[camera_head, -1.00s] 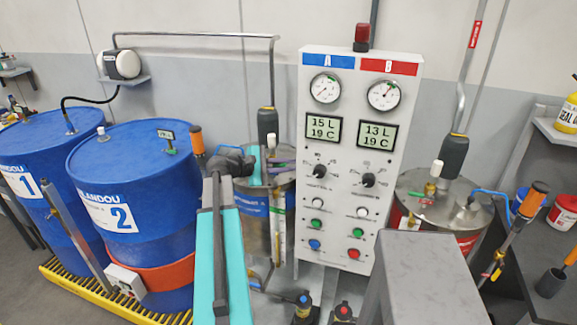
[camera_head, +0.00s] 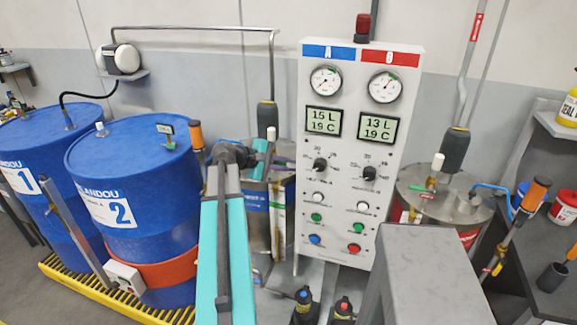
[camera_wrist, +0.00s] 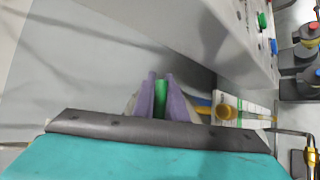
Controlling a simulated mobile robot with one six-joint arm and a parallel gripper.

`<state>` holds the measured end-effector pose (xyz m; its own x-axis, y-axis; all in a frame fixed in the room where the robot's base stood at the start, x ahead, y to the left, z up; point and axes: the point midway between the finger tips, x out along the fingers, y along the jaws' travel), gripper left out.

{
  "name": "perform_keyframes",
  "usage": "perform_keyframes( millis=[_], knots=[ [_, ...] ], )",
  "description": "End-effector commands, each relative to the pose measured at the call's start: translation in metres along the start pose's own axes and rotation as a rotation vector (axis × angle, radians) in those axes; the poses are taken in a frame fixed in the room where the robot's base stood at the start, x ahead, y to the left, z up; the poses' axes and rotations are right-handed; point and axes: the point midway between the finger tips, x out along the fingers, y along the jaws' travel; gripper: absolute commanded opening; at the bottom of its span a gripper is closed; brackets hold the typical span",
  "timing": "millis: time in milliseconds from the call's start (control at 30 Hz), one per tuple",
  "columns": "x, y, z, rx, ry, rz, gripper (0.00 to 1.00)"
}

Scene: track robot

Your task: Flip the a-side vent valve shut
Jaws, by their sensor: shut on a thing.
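My gripper (camera_wrist: 161,78) has two purple fingers, closed on a green lever (camera_wrist: 160,98) that shows as a narrow strip between them in the wrist view. I take it for the handle of the A-side vent valve. In the head view the gripper (camera_head: 283,163) is over the lid of the A-side tank (camera_head: 257,210), left of the control panel. My arm and gripper cover most of the lid, and the valve body is hidden, so I cannot tell the lever's angle to it.
The control panel (camera_head: 352,225) stands close to the right of my gripper. A dark-grey cylinder with a yellow band (camera_head: 267,118) rises just behind. Blue drums (camera_head: 135,190) stand left. The B-side tank (camera_head: 443,203) stands right, with its own green-handled valve (camera_head: 427,195).

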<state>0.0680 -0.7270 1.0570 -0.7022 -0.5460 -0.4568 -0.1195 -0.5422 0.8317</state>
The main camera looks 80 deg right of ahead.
Motion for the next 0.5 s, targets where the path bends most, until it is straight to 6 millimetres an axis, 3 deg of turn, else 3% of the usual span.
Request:
perform_keyframes(
  millis=[33, 133, 500],
  knots=[
    [0.0005, -0.0012, -0.0002, 0.001, 0.000, -0.002, 0.17],
    [0.0005, -0.0011, -0.0002, 0.000, 0.000, -0.002, 0.30],
    [-0.0018, -0.0007, -0.0004, 0.000, 0.000, 0.000, 0.30]
  ],
)
